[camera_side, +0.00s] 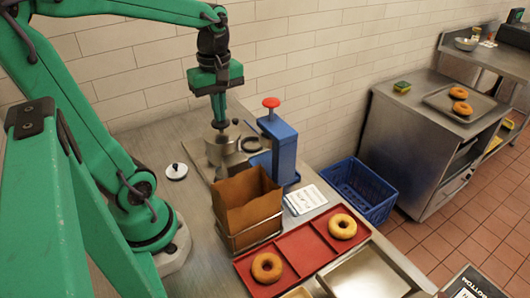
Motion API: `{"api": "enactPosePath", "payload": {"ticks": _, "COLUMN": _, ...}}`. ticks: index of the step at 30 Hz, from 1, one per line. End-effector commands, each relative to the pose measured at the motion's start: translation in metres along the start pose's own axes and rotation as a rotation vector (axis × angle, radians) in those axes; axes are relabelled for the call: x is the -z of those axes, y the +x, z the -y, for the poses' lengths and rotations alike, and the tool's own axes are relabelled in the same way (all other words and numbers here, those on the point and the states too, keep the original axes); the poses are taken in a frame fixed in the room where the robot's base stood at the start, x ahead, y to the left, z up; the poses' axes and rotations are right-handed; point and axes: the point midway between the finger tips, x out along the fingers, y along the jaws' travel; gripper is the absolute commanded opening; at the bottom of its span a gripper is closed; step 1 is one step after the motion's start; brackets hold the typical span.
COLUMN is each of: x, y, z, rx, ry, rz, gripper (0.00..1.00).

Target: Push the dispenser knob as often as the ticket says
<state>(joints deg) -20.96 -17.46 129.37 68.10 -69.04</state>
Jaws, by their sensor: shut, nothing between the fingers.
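The blue dispenser (284,152) stands upright on the steel counter, with a red knob (271,102) on top. The white ticket (305,199) lies on the counter just right of the dispenser's foot; its writing is too small to read. My gripper (221,123) points down, shut and empty, left of the dispenser and apart from the knob. It is above or in front of a steel kettle (221,150); whether it touches the kettle I cannot tell.
A brown paper bag (247,203) in a wire holder stands in front of the dispenser. A red tray (304,250) holds two bagels. A white lid (177,171) lies left of the kettle. A blue crate (362,190) stands beyond the counter, right. A tiled wall is behind.

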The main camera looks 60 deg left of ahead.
Motion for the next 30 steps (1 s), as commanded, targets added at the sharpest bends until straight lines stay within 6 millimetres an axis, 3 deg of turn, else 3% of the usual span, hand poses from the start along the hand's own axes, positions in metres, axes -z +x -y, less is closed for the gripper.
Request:
{"api": "enactPosePath", "payload": {"ticks": 21, "x": 0.0, "y": -0.036, "z": 0.0, "rx": -0.001, "ry": 0.0, "rz": 0.0, "gripper": 0.0}}
{"api": "enactPosePath", "payload": {"ticks": 30, "x": 0.0, "y": -0.04, "z": 0.0, "rx": 0.0, "ry": 0.0, "rz": 0.0, "gripper": 0.0}}
